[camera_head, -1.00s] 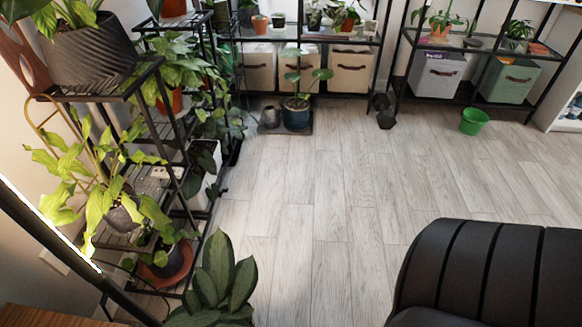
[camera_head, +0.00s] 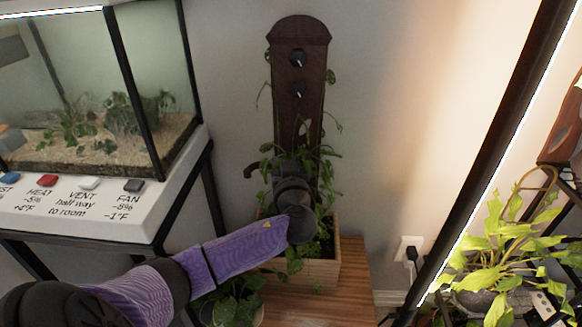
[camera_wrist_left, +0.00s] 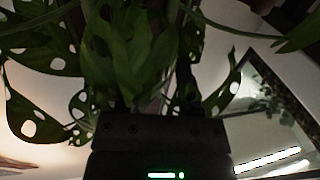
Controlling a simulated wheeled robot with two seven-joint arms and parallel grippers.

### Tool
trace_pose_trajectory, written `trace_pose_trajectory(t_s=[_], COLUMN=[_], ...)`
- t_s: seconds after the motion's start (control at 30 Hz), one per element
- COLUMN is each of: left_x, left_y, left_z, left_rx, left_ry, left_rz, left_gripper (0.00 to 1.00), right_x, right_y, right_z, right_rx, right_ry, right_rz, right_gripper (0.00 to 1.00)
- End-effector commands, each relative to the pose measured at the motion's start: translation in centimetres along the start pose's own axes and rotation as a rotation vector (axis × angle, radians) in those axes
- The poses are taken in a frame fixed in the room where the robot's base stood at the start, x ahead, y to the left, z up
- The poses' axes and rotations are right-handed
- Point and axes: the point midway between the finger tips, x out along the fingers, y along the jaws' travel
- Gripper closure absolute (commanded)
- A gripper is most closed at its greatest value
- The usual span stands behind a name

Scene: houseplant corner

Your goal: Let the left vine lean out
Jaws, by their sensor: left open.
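A vine with holed green leaves (camera_head: 328,168) climbs a dark wooden board (camera_head: 300,30) that rises from a wooden planter (camera_head: 325,272). Two black knobs (camera_head: 298,57) sit on the board's upper part. My left arm reaches in from the left, and my left gripper (camera_head: 294,165) is at the board's lower front, among the leaves. In the left wrist view my left gripper (camera_wrist_left: 155,103) is open, with green leaves (camera_wrist_left: 135,60) in front of and around its fingers. The fingertips are dark and partly hidden; I cannot tell whether they touch a stem. My right gripper is not in view.
The planter stands on a wooden surface (camera_head: 350,300). A glass terrarium (camera_head: 90,110) with labelled buttons is at left. A dark slanted pole with a light strip (camera_head: 500,130) and a yellow-green plant (camera_head: 500,240) are at right. A dark hooked piece (camera_head: 253,171) juts left beside the vine.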

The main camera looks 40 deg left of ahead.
Motion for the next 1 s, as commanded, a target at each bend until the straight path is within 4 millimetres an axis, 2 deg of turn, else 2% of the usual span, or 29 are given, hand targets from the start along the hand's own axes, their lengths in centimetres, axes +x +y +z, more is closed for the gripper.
trace_pose_trajectory(t_s=[0.27, 0.37, 0.5, 1.0], left_x=[0.47, 0.46, 0.44, 0.42], left_y=[0.00, 0.00, 0.01, 0.01], left_z=[-0.10, -0.10, -0.09, -0.04], left_rx=[-0.001, -0.001, 0.000, 0.000], left_ry=[-0.001, -0.001, -0.001, -0.002], left_rz=[0.001, 0.001, 0.001, 0.001], left_gripper=[0.54, 0.71, 1.00, 1.00], right_x=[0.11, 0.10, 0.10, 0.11], right_y=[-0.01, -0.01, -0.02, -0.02], right_z=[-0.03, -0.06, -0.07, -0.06], right_rx=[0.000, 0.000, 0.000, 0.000], right_ry=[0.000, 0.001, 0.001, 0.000], right_rz=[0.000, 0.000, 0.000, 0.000], right_gripper=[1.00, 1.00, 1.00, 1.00])
